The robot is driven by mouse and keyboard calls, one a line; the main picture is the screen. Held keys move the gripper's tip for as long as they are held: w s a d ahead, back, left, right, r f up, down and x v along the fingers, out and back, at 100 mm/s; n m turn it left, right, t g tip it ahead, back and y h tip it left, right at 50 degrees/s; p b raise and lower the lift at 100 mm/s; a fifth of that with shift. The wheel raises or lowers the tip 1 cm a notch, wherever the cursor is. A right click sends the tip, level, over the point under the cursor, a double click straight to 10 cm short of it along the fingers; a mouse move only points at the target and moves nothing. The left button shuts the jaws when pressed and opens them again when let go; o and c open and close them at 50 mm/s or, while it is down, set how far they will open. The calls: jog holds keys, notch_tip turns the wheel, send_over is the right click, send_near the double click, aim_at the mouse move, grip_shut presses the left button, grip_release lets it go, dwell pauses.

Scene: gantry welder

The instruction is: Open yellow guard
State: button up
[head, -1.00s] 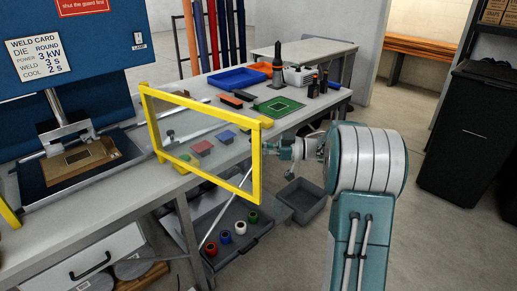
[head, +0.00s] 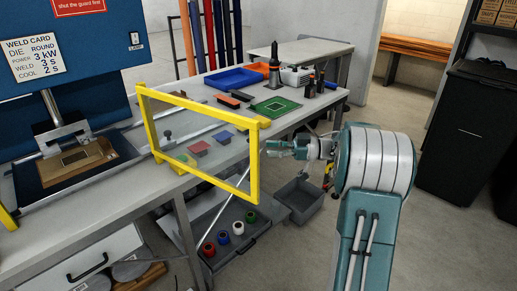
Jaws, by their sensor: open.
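The yellow guard (head: 200,105) is a yellow frame around a clear pane, standing upright at the front of the bench. It stands out from the blue welder (head: 75,95), swung away from the machine's front, so the press area with the brown die plate (head: 78,158) is uncovered. My gripper (head: 272,147) is just right of the guard's right-hand upright, pointing left toward it. A small gap seems to show between them. The gripper is open with nothing in it; its fingers are small in this view.
The bench (head: 335,97) carries a blue tray (head: 235,79), a green board (head: 275,107) and a dark upright tool (head: 274,70). A grey bin (head: 300,198) and a lower shelf with coloured rolls (head: 238,228) are below. A black cabinet (head: 465,140) stands right; floor between is clear.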

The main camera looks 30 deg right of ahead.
jog(key=v, duration=0.7)
jog(key=shift+d, duration=0.1)
